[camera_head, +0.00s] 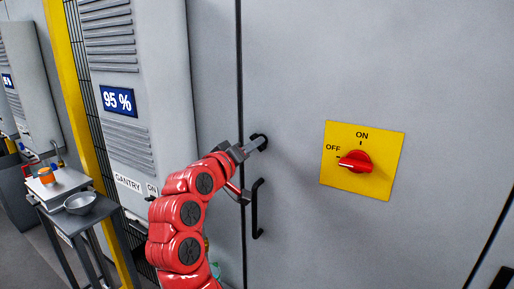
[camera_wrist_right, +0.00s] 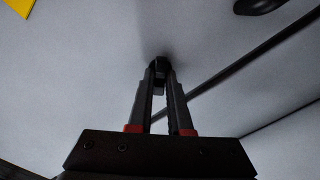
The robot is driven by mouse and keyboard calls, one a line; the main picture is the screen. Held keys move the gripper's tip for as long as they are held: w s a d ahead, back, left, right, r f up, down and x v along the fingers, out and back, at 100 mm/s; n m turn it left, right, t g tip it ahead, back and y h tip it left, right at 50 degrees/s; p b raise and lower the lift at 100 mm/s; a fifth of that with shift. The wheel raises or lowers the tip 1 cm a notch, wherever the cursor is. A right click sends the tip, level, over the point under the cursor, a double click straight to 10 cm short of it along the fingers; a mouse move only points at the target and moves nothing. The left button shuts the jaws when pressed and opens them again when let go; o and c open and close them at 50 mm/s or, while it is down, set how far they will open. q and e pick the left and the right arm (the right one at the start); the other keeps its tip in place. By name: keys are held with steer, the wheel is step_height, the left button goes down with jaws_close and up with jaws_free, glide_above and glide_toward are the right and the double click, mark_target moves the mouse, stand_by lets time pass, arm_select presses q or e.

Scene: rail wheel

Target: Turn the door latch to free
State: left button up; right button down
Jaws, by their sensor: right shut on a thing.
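The black door latch (camera_head: 263,139) sits on the grey cabinet door, just right of the vertical door seam. My right gripper (camera_head: 249,147), on the red arm, reaches it from the lower left and is shut on it. In the right wrist view the fingers (camera_wrist_right: 159,90) close in on the dark latch (camera_wrist_right: 160,66) against the grey panel. The fingers hide part of the latch, so its exact angle is hard to tell. My left gripper is in neither view.
A black pull handle (camera_head: 256,208) stands out just below the latch. Right of it is a yellow plate (camera_head: 391,160) with a red rotary switch (camera_head: 355,161), its pointer towards OFF. A small table (camera_head: 43,199) with a metal bowl (camera_head: 80,203) is at the left.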

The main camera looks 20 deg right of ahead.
steer(key=shift+m+b, duration=2.3)
steer(key=shift+b, duration=0.85)
